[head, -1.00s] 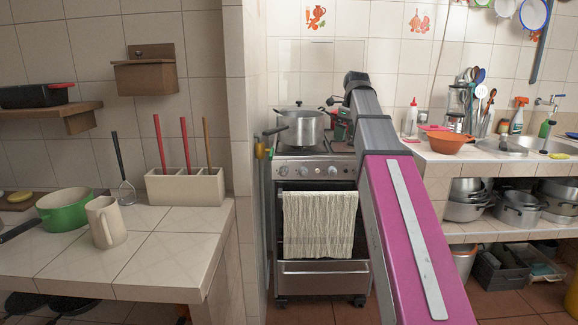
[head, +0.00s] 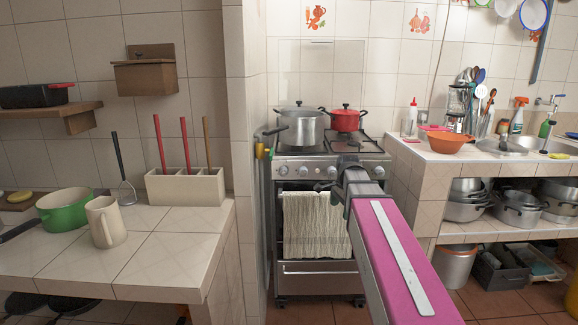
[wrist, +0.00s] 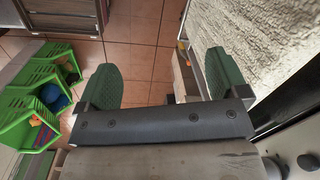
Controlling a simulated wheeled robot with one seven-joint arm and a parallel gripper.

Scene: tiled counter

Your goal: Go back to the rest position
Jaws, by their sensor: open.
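My gripper shows in the wrist view (wrist: 162,78) with its two green fingers spread wide apart and nothing between them. Tiled floor shows below and beyond the fingers. In the head view my arm reaches forward in front of the stove (head: 320,215), and its far end is at the height of the stove's knobs. The fingers themselves are hard to make out there. A pale towel (head: 313,225) hangs on the oven door to the left of my arm.
A grey pot (head: 300,128) and a red pot (head: 346,119) stand on the stove. The left counter (head: 150,245) holds a green pot (head: 66,208) and a mug (head: 106,222). A sink counter is at right. Green crates (wrist: 30,105) stand on the floor in the wrist view.

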